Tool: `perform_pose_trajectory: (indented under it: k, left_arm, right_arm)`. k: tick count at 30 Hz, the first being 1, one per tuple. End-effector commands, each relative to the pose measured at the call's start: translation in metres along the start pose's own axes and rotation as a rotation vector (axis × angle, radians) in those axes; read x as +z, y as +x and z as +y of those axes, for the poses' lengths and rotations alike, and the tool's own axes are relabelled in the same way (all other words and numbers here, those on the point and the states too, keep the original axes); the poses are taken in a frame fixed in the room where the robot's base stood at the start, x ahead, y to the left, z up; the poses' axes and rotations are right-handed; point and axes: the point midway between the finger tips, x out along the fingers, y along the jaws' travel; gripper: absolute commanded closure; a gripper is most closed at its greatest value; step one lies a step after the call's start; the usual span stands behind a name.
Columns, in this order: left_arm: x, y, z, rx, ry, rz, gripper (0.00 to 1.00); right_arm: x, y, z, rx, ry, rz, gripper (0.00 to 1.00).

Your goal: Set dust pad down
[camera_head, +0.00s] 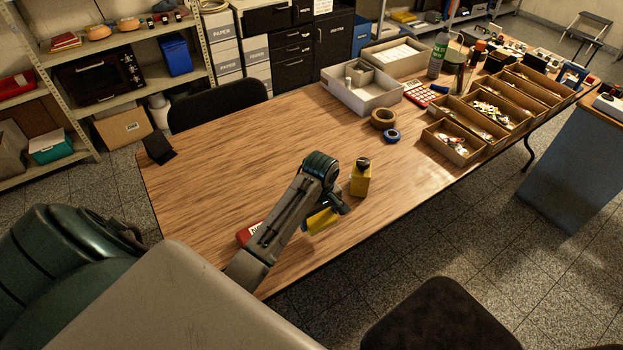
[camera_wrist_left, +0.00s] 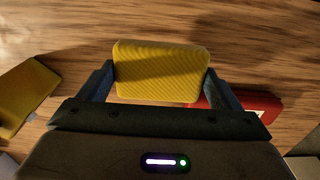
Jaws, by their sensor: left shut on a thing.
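The dust pad is a yellow, ribbed block (camera_wrist_left: 160,72), held between the two fingers of my left gripper (camera_wrist_left: 158,84) in the left wrist view. In the head view the pad (camera_head: 322,220) shows partly below my left gripper (camera_head: 330,212), low over the wooden table (camera_head: 225,150). Whether its underside touches the table cannot be told. My right gripper is in neither view.
A yellow container with a dark top (camera_head: 361,180) stands just right of my left gripper. A red item (camera_head: 249,233) lies to its left, partly behind my arm. Tape rolls (camera_head: 383,118), a white tray (camera_head: 361,92) and wooden bins (camera_head: 452,142) stand farther right. The table's left half is mostly clear.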

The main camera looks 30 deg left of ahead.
Motion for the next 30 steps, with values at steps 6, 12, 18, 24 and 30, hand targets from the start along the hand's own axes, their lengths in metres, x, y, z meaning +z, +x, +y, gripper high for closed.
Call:
perform_pose_trajectory:
  k: [6,12,18,24,30]
  left_arm:
    - [-0.043,0.002,0.034,0.000,-0.002,0.000,0.33]
    - [-0.067,0.007,0.053,-0.001,-0.001,0.000,0.33]
    - [-0.077,0.009,0.061,0.000,-0.001,0.000,0.33]
    - [-0.078,0.033,0.062,-0.003,-0.001,-0.002,0.33]
    - [-0.079,0.044,0.062,0.000,0.000,0.001,0.33]
  right_arm:
    - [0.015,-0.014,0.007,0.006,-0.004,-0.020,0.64]
    - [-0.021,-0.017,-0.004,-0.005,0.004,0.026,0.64]
    - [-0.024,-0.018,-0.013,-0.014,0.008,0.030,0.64]
    - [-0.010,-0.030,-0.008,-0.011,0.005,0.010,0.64]
    - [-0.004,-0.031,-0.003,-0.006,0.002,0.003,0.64]
